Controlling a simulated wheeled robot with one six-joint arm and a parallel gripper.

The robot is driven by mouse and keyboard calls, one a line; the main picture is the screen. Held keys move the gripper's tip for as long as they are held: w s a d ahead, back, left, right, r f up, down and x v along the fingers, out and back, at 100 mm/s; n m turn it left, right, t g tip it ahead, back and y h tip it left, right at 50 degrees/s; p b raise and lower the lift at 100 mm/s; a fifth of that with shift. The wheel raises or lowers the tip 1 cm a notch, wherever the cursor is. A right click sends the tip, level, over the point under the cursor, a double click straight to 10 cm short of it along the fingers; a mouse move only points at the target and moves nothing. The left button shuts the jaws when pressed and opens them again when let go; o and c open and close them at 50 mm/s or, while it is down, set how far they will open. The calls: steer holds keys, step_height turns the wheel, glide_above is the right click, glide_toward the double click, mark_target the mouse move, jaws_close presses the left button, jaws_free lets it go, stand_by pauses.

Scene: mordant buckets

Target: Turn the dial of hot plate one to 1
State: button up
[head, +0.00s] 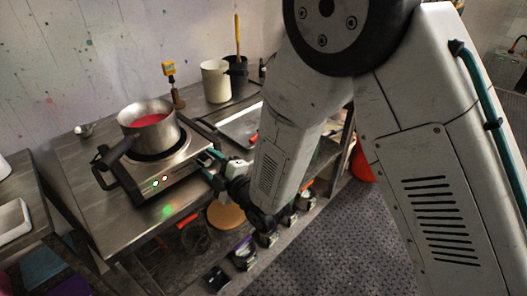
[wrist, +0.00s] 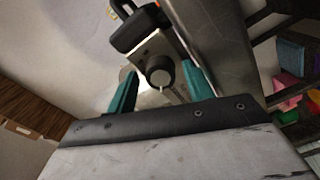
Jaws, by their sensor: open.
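The hot plate (head: 182,165) is a steel box with a dark frame, standing on the metal table. In the wrist view a round black dial (wrist: 160,71) with a pale pointer mark stands out from the hot plate's metal panel (wrist: 153,44). My gripper (wrist: 158,68) is open, with one teal finger on each side of the dial and visible gaps between. In the head view my gripper (head: 214,165) is at the hot plate's right end; the dial cannot be made out there.
The metal table (head: 85,183) holds a white cup (head: 215,81), a dark pot (head: 236,78) with a yellow stick, a yellow-headed tool (head: 169,70) and a shallow tray (head: 240,125). A lower shelf carries several small items. The patterned floor at right is clear.

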steer(key=m, duration=0.5)
steer(key=shift+f+m, duration=0.1)
steer(key=shift+m, duration=0.2)
steer(key=m, duration=0.5)
steer(key=shift+a, duration=0.1)
steer(key=m, duration=0.5)
steer(key=shift+s, duration=0.1)
steer(key=m, duration=0.5)
steer(key=shift+m, duration=0.3)
steer(key=v, duration=0.7)
steer(key=w+d+r+h, duration=0.3)
steer(key=d+h, duration=0.1)
steer(key=d, duration=0.2)
steer(key=w+d+r+h, duration=0.3)
steer(key=d, duration=0.3)
steer(key=s+d+r+g+h, duration=0.2)
steer(key=d, duration=0.5)
steer(key=s+d+r+m+g+h, duration=0.1)
steer(key=s+d+r+g+h, duration=0.1)
steer(key=d, duration=0.5)
steer(key=shift+s+d+r+h, duration=0.3)
steer(key=shift+s+r, duration=0.05)
steer(key=shift+r, duration=0.05)
